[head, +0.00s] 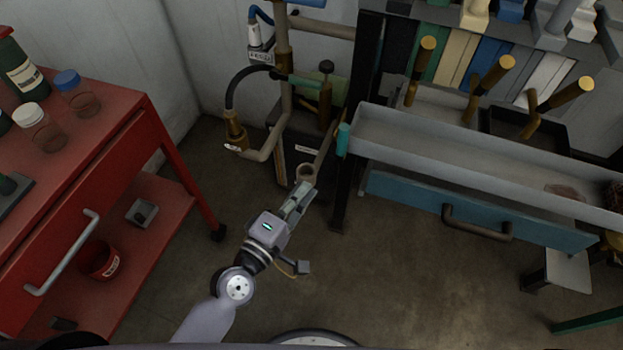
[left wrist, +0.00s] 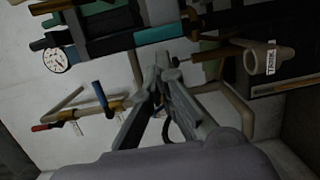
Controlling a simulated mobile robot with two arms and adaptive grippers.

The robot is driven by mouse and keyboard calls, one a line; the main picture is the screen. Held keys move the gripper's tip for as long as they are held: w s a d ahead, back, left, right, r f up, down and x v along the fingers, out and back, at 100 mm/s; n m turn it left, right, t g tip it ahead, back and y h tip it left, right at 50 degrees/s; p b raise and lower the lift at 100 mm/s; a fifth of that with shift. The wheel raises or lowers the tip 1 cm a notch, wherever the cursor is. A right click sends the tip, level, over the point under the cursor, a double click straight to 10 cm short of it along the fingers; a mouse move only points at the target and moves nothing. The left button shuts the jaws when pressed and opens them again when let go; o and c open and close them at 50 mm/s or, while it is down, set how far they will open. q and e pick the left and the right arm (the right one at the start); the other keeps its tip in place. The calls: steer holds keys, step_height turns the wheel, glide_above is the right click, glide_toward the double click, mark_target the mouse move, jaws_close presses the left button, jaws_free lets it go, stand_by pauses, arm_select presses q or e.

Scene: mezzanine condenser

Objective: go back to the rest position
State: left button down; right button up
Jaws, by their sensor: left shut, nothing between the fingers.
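My left gripper (head: 301,192) reaches up from the bottom of the head view, over the floor between the red cart and the workbench. Its fingers are shut with nothing between them. In the left wrist view the closed fingers (left wrist: 162,75) point toward the pipework. My right gripper is in neither view.
A red cart (head: 146,110) with bottles stands at left. A bench with a grey trough (head: 470,165) and blue drawer (head: 400,193) stands at right. Pipes with a brass fitting (head: 235,130) rise behind. The floor (head: 400,280) is clear at lower middle.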

arm_select(q)
steer(key=s+a+f+m+g+y+p, duration=0.1)
steer(key=s+a+f+m+g+y, duration=0.15)
steer(key=f, duration=0.75)
steer(key=s+a+f+m+g+y+p, duration=0.1)
steer(key=s+a+f+m+g, duration=0.15)
steer(key=f, duration=0.65)
steer(key=s+a+f+m+g+y, duration=0.1)
steer(key=s+a+f+m, duration=0.2)
steer(key=f, duration=0.7)
steer(key=s+a+f+m+g+y, duration=0.1)
steer(key=s+a+f, duration=0.3)
steer(key=s, duration=0.5)
steer(key=s+a+f+m+g+y+p, duration=0.1)
steer(key=s+a+f+m+g, duration=0.2)
steer(key=s+f, duration=0.4)
steer(key=s+a+f+m+g+y+p, duration=0.1)
steer(key=s+a+f+g, duration=0.3)
steer(key=s, duration=0.7)
step_height(320, 180, down, 2)
steer(key=shift+s+a+f+m+y, duration=0.2)
steer(key=shift+a+m+y, duration=0.3)
steer(key=shift+m, duration=0.4)
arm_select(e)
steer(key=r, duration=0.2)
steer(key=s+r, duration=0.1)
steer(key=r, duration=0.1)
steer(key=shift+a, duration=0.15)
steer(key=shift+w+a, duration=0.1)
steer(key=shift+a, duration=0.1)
